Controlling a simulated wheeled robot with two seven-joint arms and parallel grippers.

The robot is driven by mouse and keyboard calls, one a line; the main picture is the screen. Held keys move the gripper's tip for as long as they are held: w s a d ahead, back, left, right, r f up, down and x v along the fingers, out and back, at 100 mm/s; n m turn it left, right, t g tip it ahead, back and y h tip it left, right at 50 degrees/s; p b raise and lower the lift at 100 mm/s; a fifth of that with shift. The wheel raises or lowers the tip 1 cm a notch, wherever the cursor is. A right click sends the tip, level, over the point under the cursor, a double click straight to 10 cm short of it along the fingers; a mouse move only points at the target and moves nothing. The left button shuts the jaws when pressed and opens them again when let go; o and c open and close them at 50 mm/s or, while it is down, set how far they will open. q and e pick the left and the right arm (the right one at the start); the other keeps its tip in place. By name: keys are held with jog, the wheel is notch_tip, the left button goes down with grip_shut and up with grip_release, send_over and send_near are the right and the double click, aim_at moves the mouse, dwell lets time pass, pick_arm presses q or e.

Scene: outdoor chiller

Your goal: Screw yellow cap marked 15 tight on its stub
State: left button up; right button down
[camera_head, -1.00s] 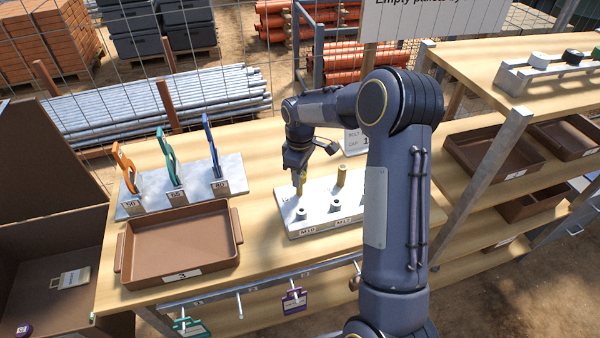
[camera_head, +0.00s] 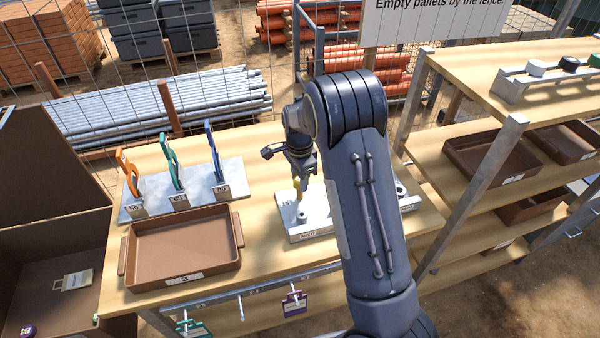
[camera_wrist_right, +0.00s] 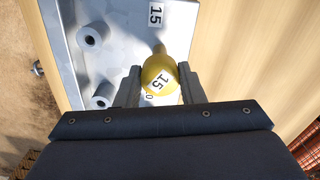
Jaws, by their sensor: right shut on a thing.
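My left gripper is not in view.
Two bare grey stubs stand on the plate, one here (camera_wrist_right: 94,34). A brown tray (camera_head: 128,268) and a rack of coloured tools (camera_head: 236,190) stand to the left on the wooden table. My right arm covers the plate's right part.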

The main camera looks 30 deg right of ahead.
jog(key=m, duration=0.2)
jog(key=m+p, duration=0.1)
jog(key=m, duration=0.1)
jog(key=shift+r+p, duration=0.3)
jog(key=shift+r, duration=0.05)
jog(key=shift+f+m+b, duration=0.3)
jog(key=shift+f+m, duration=0.2)
jog(key=shift+m, duration=0.3)
jog(key=shift+c, duration=1.9)
grip_release()
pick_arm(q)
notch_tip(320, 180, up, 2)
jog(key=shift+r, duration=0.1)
pick_arm(e)
jog(key=shift+r, duration=0.15)
notch_tip(320, 180, up, 12)
